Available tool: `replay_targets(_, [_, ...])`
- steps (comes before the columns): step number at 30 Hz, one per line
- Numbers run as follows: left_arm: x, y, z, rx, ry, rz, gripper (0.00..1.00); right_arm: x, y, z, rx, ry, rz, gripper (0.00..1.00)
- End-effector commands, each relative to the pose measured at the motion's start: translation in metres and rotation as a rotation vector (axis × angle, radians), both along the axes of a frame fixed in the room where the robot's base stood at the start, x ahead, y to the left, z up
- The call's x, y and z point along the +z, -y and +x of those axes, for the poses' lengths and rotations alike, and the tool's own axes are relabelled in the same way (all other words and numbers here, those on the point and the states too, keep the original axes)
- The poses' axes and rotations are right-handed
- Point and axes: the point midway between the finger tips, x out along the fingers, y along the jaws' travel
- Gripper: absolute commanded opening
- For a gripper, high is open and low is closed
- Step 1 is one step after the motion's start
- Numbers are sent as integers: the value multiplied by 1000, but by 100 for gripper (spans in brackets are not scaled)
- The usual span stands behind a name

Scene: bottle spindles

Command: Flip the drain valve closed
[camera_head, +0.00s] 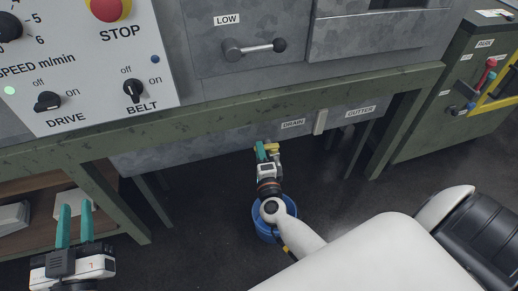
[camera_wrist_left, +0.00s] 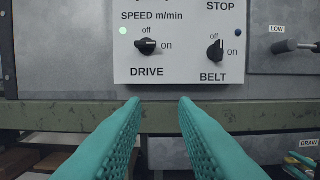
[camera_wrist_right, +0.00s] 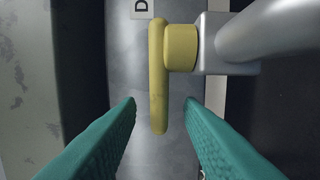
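The drain valve has a yellow lever (camera_wrist_right: 158,85) with a round yellow hub on a grey metal pipe (camera_wrist_right: 260,32), in the right wrist view. The lever lies nearly upright in that view, its free end pointing down. It also shows in the head view (camera_head: 272,147), under the DRAIN label (camera_head: 293,124). My right gripper (camera_head: 267,151) is open at the valve. Its fingertips lie on either side of the lever's lower end, with visible gaps; the depth between them is unclear. My left gripper (camera_head: 76,207) is open and empty at lower left.
A blue bucket (camera_head: 263,226) stands on the floor below my right arm. The green frame beam (camera_head: 230,116) runs above the valve. The GUTTER label (camera_head: 360,110) is to the right. The control panel (camera_wrist_left: 182,60) with DRIVE and BELT knobs is ahead of my left gripper.

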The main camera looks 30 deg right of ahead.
Motion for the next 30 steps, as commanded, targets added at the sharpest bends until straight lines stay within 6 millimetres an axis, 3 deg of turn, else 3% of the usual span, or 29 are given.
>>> replay_targets(6, [12, 2, -1, -4, 77, -21, 26, 0, 7, 20, 0, 1, -1, 34])
replay_targets(15, [14, 2, -2, -5, 89, -24, 26, 0, 8, 22, 0, 0, -1, 34])
replay_targets(16, [14, 2, -2, -5, 89, -24, 26, 0, 8, 22, 0, 0, -1, 32])
replay_targets(22, [14, 2, -2, -5, 88, -23, 26, 0, 8, 21, 0, 0, -1, 0])
replay_targets(30, [13, 2, -1, -4, 79, -21, 26, 0, 8, 18, 81, 1, -6, 0])
